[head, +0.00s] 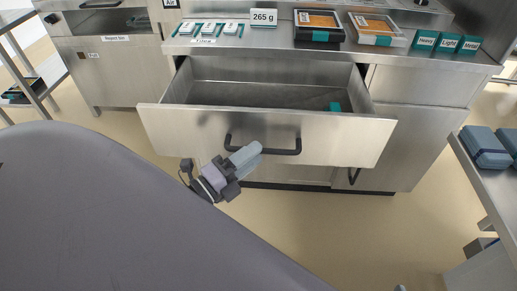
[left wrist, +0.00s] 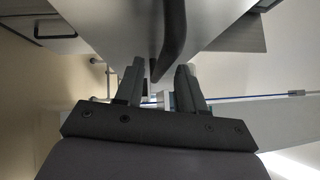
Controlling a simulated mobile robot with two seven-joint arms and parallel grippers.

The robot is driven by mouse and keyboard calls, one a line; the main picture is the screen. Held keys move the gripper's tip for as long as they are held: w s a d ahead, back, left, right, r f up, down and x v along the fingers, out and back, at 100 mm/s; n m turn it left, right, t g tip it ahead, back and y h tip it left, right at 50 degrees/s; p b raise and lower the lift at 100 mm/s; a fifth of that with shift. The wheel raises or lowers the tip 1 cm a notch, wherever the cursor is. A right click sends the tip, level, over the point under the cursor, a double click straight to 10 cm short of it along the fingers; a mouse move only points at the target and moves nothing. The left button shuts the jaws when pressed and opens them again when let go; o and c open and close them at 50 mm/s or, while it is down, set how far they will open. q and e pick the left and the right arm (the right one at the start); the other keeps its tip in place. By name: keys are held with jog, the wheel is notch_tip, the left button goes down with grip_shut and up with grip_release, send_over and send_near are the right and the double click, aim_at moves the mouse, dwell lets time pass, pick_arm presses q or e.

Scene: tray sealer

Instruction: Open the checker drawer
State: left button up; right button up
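The checker drawer (head: 266,135) is pulled well out of the steel counter, and its inside shows. It is bare except for a small teal item (head: 335,106) at the right. Its black bar handle (head: 285,152) runs across the front. My left gripper (head: 248,155) is at the left part of this handle. In the left wrist view, the fingers of my left gripper (left wrist: 161,74) are apart, with the dark handle (left wrist: 172,42) between or just beyond the tips, not clasped.
A side table with blue packs (head: 484,147) stands at the right. Open floor (head: 330,225) lies in front of the drawer.

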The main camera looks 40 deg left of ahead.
pick_arm(q)
jog(key=v, duration=0.4)
jog(key=shift+s, duration=0.15)
dwell(0.4)
